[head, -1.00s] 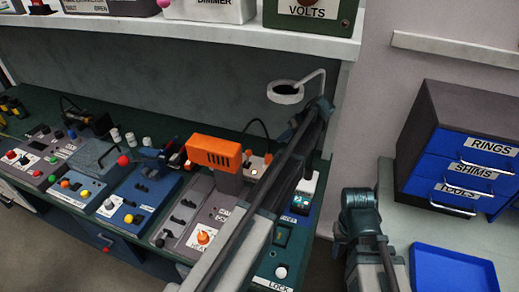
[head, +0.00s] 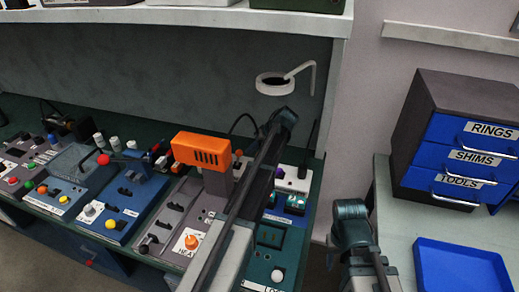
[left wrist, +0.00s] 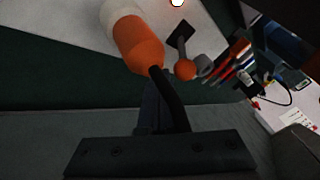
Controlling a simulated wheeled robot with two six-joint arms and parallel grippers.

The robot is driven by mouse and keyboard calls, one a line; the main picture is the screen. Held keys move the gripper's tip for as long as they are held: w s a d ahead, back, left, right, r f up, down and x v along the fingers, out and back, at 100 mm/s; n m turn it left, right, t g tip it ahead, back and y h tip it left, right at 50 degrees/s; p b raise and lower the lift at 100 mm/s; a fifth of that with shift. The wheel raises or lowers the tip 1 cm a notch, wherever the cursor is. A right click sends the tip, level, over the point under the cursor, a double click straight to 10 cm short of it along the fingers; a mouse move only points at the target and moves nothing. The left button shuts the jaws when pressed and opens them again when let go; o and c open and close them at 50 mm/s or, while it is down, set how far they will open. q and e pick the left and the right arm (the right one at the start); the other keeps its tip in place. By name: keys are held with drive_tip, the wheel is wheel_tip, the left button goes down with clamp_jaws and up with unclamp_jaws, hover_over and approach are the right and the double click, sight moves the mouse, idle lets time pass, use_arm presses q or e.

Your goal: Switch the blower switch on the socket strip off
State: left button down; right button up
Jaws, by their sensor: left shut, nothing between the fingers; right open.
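In the left wrist view a pale strip (left wrist: 60,15) lies close ahead, with an orange plug (left wrist: 138,43) and its black cable, a lever with an orange ball tip (left wrist: 185,70) on a black base, and a lit spot (left wrist: 178,2). I cannot read any label to tell which switch is the blower's. My left gripper (left wrist: 155,92) is shut and empty, just below the plug and cable; contact cannot be told.
Control panels with knobs and levers, such as the blue one (head: 125,205), crowd the green bench. A white lamp ring (head: 275,84) hangs above my left arm. A white box (head: 293,179) stands right of it. Blue drawers (head: 470,155) and a blue tray (head: 460,270) are at right.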

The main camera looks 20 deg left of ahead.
use_arm(q)
drive_tip(key=shift+s+a, duration=0.25)
drive_tip(key=shift+a, duration=0.1)
drive_tip(key=shift+s, duration=0.1)
drive_tip(key=shift+s+r+t, duration=0.15)
drive_tip(key=shift+t, duration=0.15)
